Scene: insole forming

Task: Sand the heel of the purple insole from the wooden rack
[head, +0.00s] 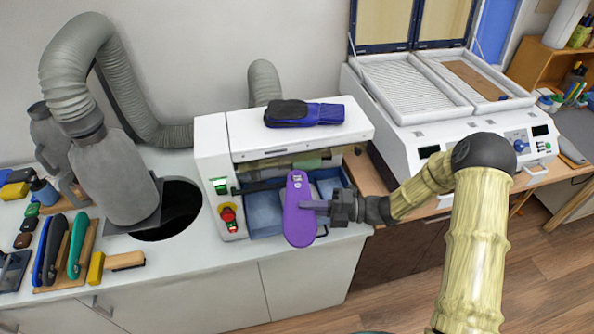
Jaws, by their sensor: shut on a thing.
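The purple insole (299,222) is upright in front of the white sanding machine (212,160). My gripper (318,206) is shut on it from the right side, near its middle. The narrower end points up towards the machine's opening and the broader rounded end hangs down. Whether the insole touches the roller (312,160) I cannot tell. The wooden rack (87,245) stands at the left of the counter with several insoles upright in it, among them a teal one and dark ones.
A grey hose (75,62) and canister (115,180) stand left, beside a round black hole (178,210). A white two-bed press (420,90) stands right. A blue tray (262,215) sits inside the sander.

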